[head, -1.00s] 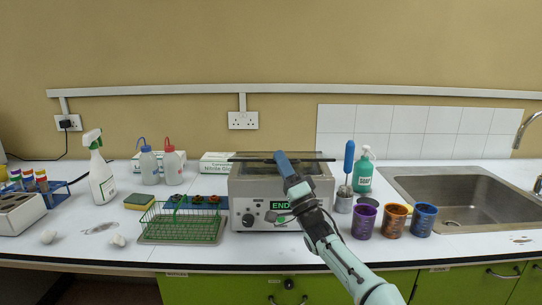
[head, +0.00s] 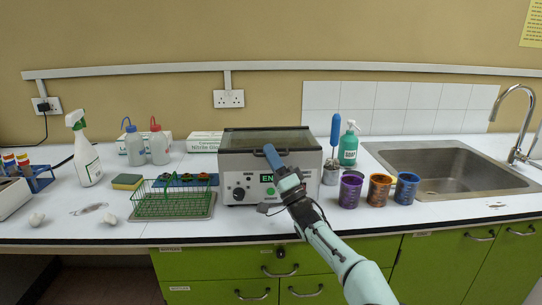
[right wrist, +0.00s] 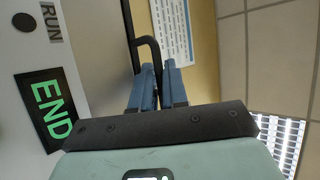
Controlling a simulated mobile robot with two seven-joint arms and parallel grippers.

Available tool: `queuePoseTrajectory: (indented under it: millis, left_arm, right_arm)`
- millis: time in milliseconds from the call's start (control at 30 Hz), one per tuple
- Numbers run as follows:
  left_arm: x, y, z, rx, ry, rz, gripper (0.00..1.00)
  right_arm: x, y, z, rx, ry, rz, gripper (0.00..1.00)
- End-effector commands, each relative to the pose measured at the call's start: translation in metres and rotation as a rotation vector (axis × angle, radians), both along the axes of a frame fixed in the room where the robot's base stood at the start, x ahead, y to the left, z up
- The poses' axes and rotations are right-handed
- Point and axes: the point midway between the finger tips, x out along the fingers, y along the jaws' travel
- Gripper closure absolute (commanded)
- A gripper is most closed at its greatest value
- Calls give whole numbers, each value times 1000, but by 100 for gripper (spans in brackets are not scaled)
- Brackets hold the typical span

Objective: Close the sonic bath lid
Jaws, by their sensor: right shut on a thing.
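The sonic bath (head: 230,165) is a grey-white box with a knob and a green "END" display, standing at the back middle of the bench. Its dark lid (head: 240,140) lies across the top and looks flat or nearly so; any small gap at the front is too fine to tell. My right gripper (head: 270,152) is at the front edge of the lid. In the right wrist view its blue fingers (right wrist: 157,85) are shut on the thin black lid handle (right wrist: 148,44), beside the "END" display (right wrist: 47,112). My left gripper is not in view.
A green wire rack (head: 170,203) stands left of the bath. A blue-handled tool in a metal cup (head: 331,175), a soap bottle (head: 348,148) and purple (head: 350,191), orange (head: 379,189) and blue (head: 405,188) cups stand right, before the sink (head: 440,172).

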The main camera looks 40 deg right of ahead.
Motion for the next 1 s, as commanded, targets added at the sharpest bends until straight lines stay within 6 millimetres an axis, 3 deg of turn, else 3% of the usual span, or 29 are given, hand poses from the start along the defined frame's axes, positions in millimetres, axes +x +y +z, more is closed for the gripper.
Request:
queuePoseTrajectory:
  millis: [133, 167, 567, 1000]
  left_arm:
    - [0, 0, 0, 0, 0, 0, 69]
    - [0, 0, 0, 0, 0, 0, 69]
    - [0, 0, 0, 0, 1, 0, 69]
    - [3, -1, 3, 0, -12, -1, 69]
  right_arm:
    - [2, 0, -4, 3, 8, 1, 100]
    - [2, 0, -5, 3, 9, 0, 80]
    - [-3, -1, -7, 1, 8, -1, 80]
    - [-54, -4, -53, 2, 9, -1, 80]
